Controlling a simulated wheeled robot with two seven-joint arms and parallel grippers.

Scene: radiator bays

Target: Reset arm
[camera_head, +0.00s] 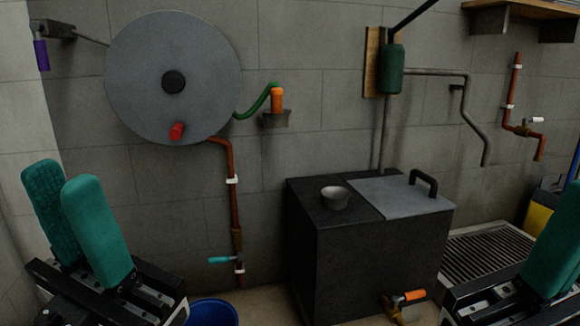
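My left gripper (61,178) is at the lower left, with two teal fingers pointing up. They stand a little apart with nothing seen between them, so it looks open and empty. My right gripper (556,240) is cut off at the lower right edge. One teal finger shows clearly, and its opening cannot be judged. Neither gripper is seen touching anything.
A grey disc (205,60) with a red knob hangs on the block wall. A dark chest (340,265) with a cup (335,198) and a handled lid (400,195) stands centre right. A blue bucket (213,313) and a floor grate (485,255) are low down.

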